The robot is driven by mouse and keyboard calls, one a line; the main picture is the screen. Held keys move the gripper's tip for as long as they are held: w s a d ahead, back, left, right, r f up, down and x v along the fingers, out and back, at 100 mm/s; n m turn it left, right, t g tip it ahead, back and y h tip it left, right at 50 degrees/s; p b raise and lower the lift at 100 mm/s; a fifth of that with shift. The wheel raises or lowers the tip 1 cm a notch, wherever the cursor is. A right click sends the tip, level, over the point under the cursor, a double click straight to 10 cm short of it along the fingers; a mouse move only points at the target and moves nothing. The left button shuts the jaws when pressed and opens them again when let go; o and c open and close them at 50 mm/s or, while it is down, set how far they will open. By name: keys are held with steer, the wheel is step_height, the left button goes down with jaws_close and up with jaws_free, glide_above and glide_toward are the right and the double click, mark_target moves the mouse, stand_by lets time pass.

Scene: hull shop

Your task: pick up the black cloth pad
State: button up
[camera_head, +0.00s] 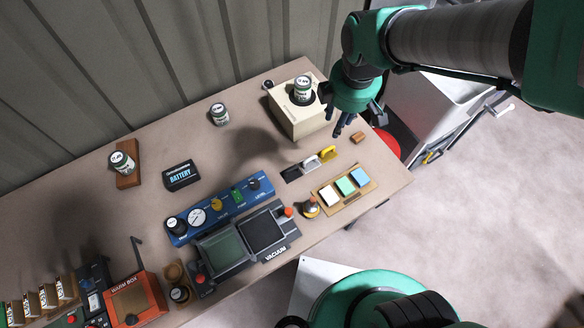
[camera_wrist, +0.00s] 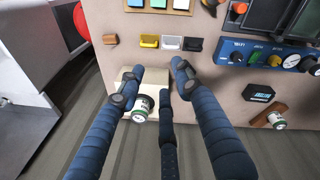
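A small black piece (camera_head: 291,173), which looks like the black cloth pad, lies on the table at the left end of a row with a white piece (camera_head: 310,163) and a yellow piece (camera_head: 328,153). In the wrist view the black piece (camera_wrist: 193,44) is at the right end of that row, beyond my fingertips. Its material is too small to tell. My gripper (camera_head: 345,124) hangs above the table's far right part, beside the cream box and apart from the black piece. In the wrist view its fingers (camera_wrist: 155,82) are spread, with nothing held.
A cream box (camera_head: 292,118) with a can (camera_head: 302,88) on it stands left of my gripper. A wooden block (camera_head: 357,137) lies near the right edge. A tray of coloured pads (camera_head: 325,198) and a blue gauge panel (camera_head: 218,207) flank the row. A corrugated wall (camera_head: 130,60) is behind.

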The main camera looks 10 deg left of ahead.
mark_target(291, 169)
steer(key=s+a+f+n+g, duration=0.1)
steer(key=a+f+n, duration=0.7)
steer(key=a+f, duration=0.4)
step_height(291, 169, down, 2)
steer(key=shift+s+f+n+g+h, duration=0.1)
steer(key=shift+s+n+g+h, duration=0.2)
steer(key=shift+s+n+h, duration=0.1)
steer(key=shift+a, duration=0.1)
steer(key=shift+f+b, duration=0.65)
steer(key=shift+f, duration=3.6)
steer(key=shift+s+f+b, duration=0.15)
steer(key=shift+f+b, duration=0.45)
steer(key=shift+f, duration=2)
jaws_close()
